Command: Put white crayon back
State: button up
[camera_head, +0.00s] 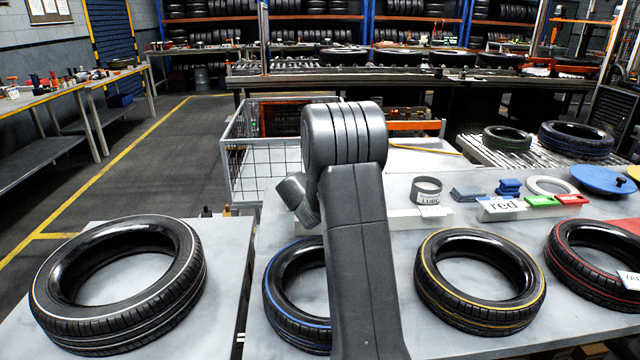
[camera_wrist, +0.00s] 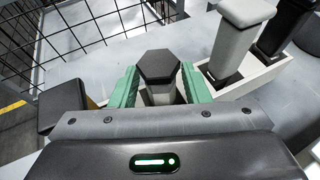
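In the wrist view a pale crayon (camera_wrist: 160,94) with a dark hexagonal end stands between the green fingers of my gripper (camera_wrist: 160,86). The fingers lie close along both its sides, and I take them as shut on it. Its lower end is hidden. Just to the right is a white holder (camera_wrist: 262,78) with another light crayon (camera_wrist: 237,40) and a dark one (camera_wrist: 284,26) upright in it. In the head view my arm hides the gripper and the crayon it holds.
Tyres with a white (camera_head: 120,285), a yellow (camera_head: 480,280) and a red (camera_head: 597,262) stripe lie on the grey tables; a blue-striped one (camera_head: 290,305) is partly behind my arm. A wire cage (camera_head: 250,160) stands behind. A dark-topped block (camera_wrist: 62,105) is left of my gripper.

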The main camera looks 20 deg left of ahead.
jog(key=shift+r, duration=0.1)
jog(key=shift+r+p, duration=0.2)
jog(key=shift+p, duration=0.2)
jog(key=b+v, duration=0.1)
jog(key=v, duration=1.1)
jog(key=shift+f, duration=0.15)
